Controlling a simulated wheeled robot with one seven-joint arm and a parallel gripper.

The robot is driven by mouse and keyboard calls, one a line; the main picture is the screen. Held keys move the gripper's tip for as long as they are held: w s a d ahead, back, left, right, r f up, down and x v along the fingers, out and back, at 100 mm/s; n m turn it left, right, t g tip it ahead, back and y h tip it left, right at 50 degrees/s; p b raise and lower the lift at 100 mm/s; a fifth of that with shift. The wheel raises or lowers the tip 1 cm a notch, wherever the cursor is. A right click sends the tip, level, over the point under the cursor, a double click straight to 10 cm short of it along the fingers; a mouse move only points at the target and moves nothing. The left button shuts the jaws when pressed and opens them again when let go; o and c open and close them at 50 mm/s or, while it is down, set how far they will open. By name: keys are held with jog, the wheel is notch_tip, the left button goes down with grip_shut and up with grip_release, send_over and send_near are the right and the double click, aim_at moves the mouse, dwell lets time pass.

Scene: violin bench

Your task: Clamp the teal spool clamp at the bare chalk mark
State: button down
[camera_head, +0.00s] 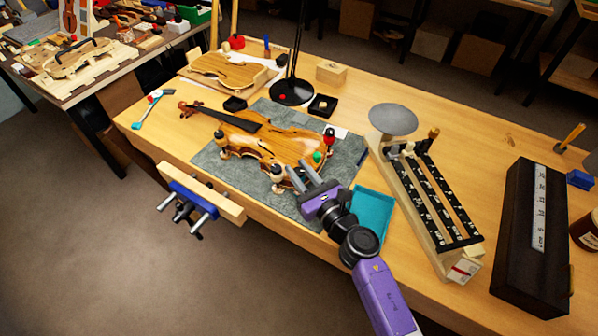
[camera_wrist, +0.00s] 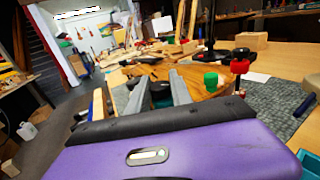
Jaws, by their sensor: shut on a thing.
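The violin body (camera_head: 262,138) lies on a grey mat, with clamps along its edge. My gripper (camera_head: 302,172) is at the violin's near right edge. I cannot make out the chalk mark.
A red-topped clamp (camera_head: 329,136) stands behind the green one. Black-topped clamps stand left of my gripper (camera_head: 277,173) and at the violin's left (camera_head: 221,140). A teal tray (camera_head: 372,215) lies to the right. A black lamp base (camera_head: 291,92) stands behind.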

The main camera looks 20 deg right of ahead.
jog(key=shift+a+f+m+h+b, duration=0.1)
jog(key=shift+m+h+b, duration=0.4)
jog(key=shift+m+h, duration=0.55)
jog(key=shift+m+h+b, duration=0.5)
jog(key=shift+m+h, duration=0.05)
jog(key=shift+h, duration=1.2)
jog(key=m+h+b, duration=0.1)
jog(key=m+h, duration=0.1)
jog(key=m+g+h, duration=0.1)
jog(key=h, duration=0.2)
jog(key=shift+a+m+g+b, duration=0.15)
jog(key=shift+m+g+b, duration=0.15)
jog(key=shift+m+b, duration=0.1)
jog(key=m+g+h, duration=0.1)
jog(key=h, duration=0.1)
jog(key=m+g+h+b, duration=0.1)
jog(key=m+g+h, duration=0.1)
jog(key=shift+w+m+h, duration=0.15)
jog(key=shift+m+h, duration=0.15)
jog(key=shift+h, duration=0.1)
jog(key=shift+m+g+h+b, duration=0.9)
jog(key=shift+m+g+h, duration=0.8)
jog(key=shift+g, duration=0.7)
jog(key=shift+m+g, duration=0.3)
jog(key=c, duration=1.4)
grip_release()
